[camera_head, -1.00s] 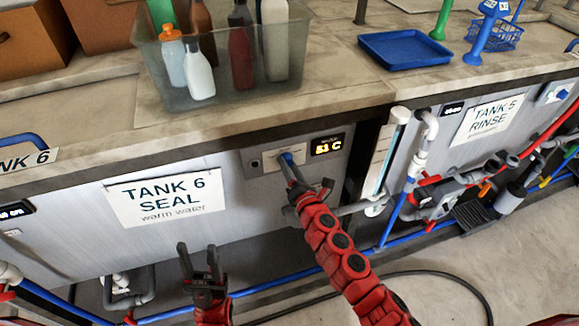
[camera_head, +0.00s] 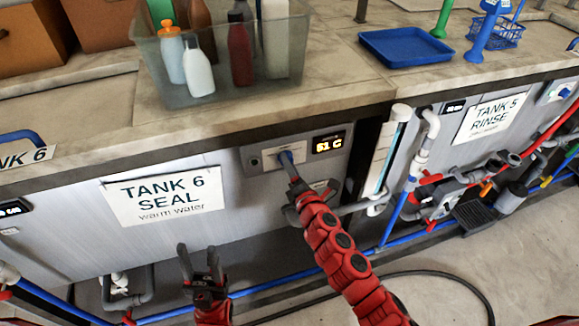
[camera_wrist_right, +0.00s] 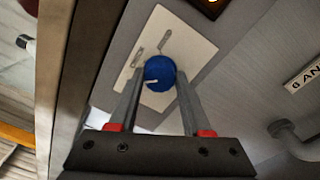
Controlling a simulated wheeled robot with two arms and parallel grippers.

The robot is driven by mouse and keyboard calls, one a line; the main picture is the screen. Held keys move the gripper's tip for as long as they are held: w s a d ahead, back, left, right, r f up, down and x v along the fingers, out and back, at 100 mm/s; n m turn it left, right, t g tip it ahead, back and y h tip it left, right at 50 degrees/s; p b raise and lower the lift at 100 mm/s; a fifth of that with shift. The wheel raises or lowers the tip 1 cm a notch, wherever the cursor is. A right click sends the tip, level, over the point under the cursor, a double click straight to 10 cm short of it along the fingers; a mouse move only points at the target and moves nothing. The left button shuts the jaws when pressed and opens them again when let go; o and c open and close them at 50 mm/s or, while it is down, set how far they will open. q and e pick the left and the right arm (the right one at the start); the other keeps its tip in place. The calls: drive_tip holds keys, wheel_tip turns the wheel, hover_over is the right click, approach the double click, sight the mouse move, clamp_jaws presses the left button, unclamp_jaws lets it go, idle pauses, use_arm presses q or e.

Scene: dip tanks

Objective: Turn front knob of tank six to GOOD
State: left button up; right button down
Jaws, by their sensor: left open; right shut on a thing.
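The blue front knob (camera_head: 286,157) of tank six sits on a pale label plate on the tank's front panel, left of an orange display (camera_head: 328,143). The right wrist view shows the knob (camera_wrist_right: 160,73) with a small white pointer mark, and two dark marks on the plate (camera_wrist_right: 178,42) around it. My right gripper (camera_head: 290,168) is shut on the knob, one finger on each side; its fingers (camera_wrist_right: 158,90) also show in the right wrist view. The plate's lettering is too small to read. My left gripper (camera_head: 199,262) is open and empty, below the TANK 6 SEAL sign (camera_head: 165,192).
A clear bin (camera_head: 190,88) of bottles stands on the counter above. A blue tray (camera_head: 405,47) lies further right. Pipes (camera_head: 425,140) and a blue hose (camera_head: 250,290) run right of and below the panel. Free floor lies at lower right (camera_head: 500,270).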

drive_tip(key=m+b, duration=0.3)
drive_tip(key=m, duration=0.7)
drive_tip(key=m+b, duration=0.3)
drive_tip(key=m, duration=0.8)
drive_tip(key=shift+f+h, duration=0.2)
drive_tip(key=shift+h, duration=0.2)
drive_tip(key=shift+a, duration=0.1)
drive_tip(key=shift+s, duration=0.1)
drive_tip(key=shift+c, duration=1.8)
unclamp_jaws()
